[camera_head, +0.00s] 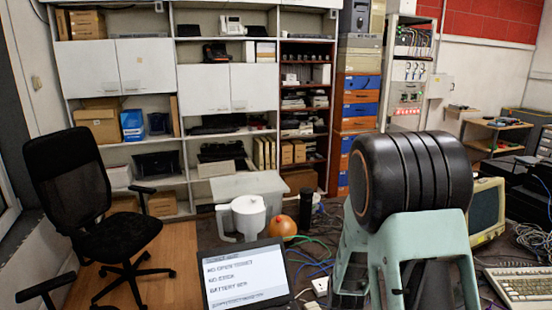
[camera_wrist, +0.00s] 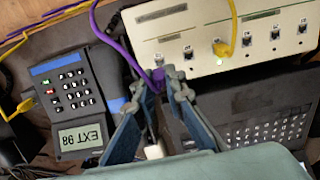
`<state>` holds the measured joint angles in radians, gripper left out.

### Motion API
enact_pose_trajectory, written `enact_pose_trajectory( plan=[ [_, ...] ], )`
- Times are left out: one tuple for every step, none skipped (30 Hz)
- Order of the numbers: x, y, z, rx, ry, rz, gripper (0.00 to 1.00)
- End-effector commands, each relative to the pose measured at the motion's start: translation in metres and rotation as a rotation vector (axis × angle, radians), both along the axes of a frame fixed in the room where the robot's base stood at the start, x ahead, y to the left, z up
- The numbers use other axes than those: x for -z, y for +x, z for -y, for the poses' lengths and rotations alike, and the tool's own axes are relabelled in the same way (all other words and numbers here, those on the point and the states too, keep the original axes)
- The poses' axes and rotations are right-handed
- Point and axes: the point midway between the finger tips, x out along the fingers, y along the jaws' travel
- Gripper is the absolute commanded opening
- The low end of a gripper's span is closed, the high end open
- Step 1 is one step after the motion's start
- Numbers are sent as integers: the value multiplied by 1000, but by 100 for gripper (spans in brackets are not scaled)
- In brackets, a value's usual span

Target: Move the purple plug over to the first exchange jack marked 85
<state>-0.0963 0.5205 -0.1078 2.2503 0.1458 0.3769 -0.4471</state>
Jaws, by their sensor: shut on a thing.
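In the wrist view my gripper (camera_wrist: 164,79) is shut on the purple plug (camera_wrist: 157,74), with the fingertips hiding most of it. The purple cable (camera_wrist: 112,42) runs from it up and left. The cream exchange panel (camera_wrist: 205,24) lies just beyond the fingertips, with a row of small labelled jacks. The plug is near the panel's left end; I cannot tell whether it touches a jack. The jack labels are too small to read. A yellow cable's plug (camera_wrist: 221,48) sits in a middle jack beside a green light. In the head view my arm hides the work area.
A dark desk phone (camera_wrist: 75,95) with an upside-down extension display stands left of my gripper. A black keyed device (camera_wrist: 255,115) lies at right. Another yellow cable (camera_wrist: 45,30) runs at far left. The head view shows a screen (camera_head: 245,277), white jug (camera_head: 243,217) and chair (camera_head: 75,190).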

Motion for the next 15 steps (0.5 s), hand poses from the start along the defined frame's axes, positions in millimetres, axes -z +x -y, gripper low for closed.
enact_pose_trajectory(
  plan=[
    [0, 0, 0, 0, 0, 0, 0],
    [0, 0, 0, 0, 0, 0, 0],
    [0, 0, 0, 0, 0, 0, 0],
    [0, 0, 0, 0, 0, 0, 0],
    [0, 0, 0, 0, 0, 0, 0],
    [0, 0, 0, 0, 0, 0, 0],
    [0, 0, 0, 0, 0, 0, 0],
    [0, 0, 0, 0, 0, 0, 0],
    [0, 0, 0, 0, 0, 0, 0],
    [-1, 1, 0, 2, 0, 1, 0],
    [-2, 2, 0, 5, 0, 1, 0],
    [-4, 4, -1, 14, 2, 3, 0],
    [-8, 7, -1, 22, 2, 4, 0],
    [-12, 10, -1, 35, 4, 5, 0],
    [-18, 14, -2, 54, 5, 6, 0]
  ],
)
